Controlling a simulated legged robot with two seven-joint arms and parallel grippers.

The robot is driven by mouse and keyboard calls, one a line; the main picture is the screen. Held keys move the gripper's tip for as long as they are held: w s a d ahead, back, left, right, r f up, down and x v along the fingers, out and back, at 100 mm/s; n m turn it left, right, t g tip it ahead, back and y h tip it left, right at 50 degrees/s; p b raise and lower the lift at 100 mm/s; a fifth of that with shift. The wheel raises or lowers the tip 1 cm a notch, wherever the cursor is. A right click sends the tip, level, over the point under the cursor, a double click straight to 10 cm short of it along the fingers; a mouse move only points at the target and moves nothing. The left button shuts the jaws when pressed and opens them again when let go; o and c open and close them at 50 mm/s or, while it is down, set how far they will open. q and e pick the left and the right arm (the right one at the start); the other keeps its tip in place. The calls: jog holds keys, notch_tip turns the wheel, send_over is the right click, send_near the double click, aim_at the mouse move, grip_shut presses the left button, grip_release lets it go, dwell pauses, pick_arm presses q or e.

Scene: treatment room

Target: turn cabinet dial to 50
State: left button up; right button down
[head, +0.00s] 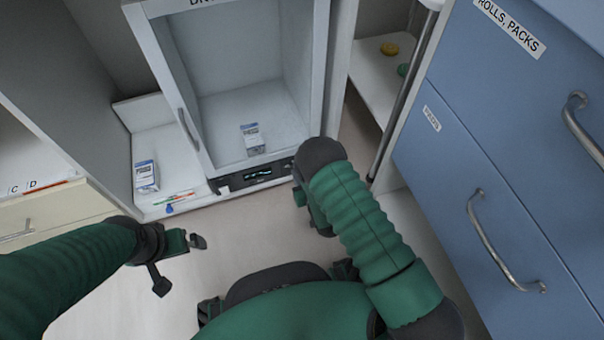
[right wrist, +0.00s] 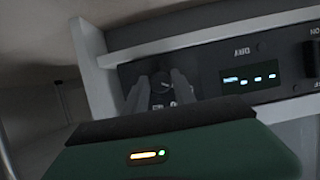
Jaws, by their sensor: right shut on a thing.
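The cabinet (head: 232,85) stands at the top centre of the head view, with a black control panel (head: 258,174) along its lower front edge. In the right wrist view the panel (right wrist: 215,93) appears upside down, with a lit display (right wrist: 250,78). The dark round dial (right wrist: 163,86) sits between the fingers of my right gripper (right wrist: 160,92), which is shut on it. The display digits and dial marks are too small to read. In the head view my right arm hides the dial. My left gripper (head: 180,260) is open and empty, low over the floor.
Blue drawers (head: 510,130) with metal handles stand close on the right. The floor between is clear.

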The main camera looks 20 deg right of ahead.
jog(key=shift+d+f+m+y+p, duration=0.1)
jog(key=shift+m+y+p, duration=0.85)
jog(key=shift+m, duration=0.4)
jog(key=shift+d+m+y+p, duration=0.1)
jog(key=shift+m+y+p, duration=0.85)
jog(key=shift+m, duration=0.4)
jog(key=c, duration=1.1)
grip_release()
jog(key=shift+o, duration=0.2)
